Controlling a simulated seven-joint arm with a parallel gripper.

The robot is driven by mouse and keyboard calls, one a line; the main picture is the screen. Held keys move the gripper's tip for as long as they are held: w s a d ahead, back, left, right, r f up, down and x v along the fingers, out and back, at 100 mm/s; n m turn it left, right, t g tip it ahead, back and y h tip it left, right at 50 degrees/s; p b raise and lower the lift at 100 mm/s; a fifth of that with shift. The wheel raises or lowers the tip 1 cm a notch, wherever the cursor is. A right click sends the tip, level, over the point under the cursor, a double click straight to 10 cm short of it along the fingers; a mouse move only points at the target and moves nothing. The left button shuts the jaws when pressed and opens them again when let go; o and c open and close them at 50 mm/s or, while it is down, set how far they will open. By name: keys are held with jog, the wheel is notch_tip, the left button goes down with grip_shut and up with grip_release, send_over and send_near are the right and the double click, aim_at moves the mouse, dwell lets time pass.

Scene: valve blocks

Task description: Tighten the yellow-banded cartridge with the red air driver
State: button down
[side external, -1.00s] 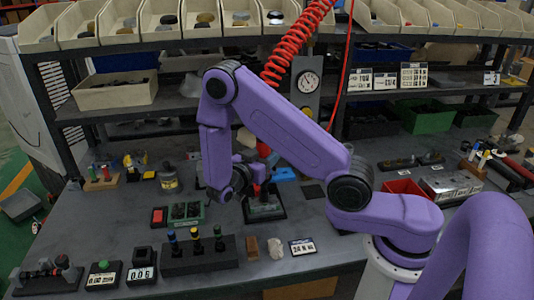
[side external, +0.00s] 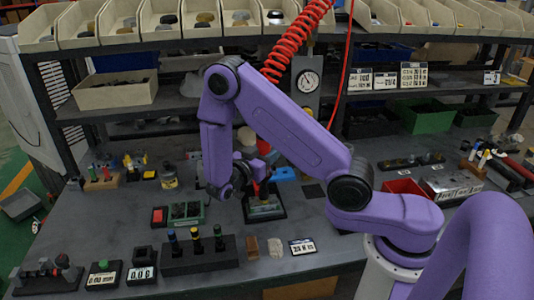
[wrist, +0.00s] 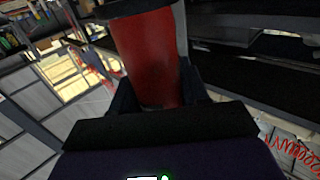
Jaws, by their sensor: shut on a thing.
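My gripper (side external: 258,176) is shut on the red air driver, whose red body (wrist: 150,58) fills the upper middle of the wrist view between the two dark fingers. In the side external view the wrist largely hides the driver. The gripper is above a small block on a dark base (side external: 275,213) near the table's middle; I cannot tell whether the driver touches it. A black rack (side external: 200,256) in front holds three upright pieces with blue, yellow and green bands. The yellow-banded piece (side external: 195,235) is the middle one. Any cartridge under the driver is hidden or too small to tell.
A green tray (side external: 187,222) with dark parts and a red-topped box (side external: 159,215) lie left of the block. A tan block (side external: 252,247) and a small display (side external: 302,246) lie in front. Shelves with bins stand behind. A red coiled hose (side external: 295,45) hangs above.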

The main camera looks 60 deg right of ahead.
jog(key=shift+r, duration=4)
jog(key=shift+f, duration=0.1)
jog(key=shift+f, duration=4.5)
jog(key=shift+r, duration=0.1)
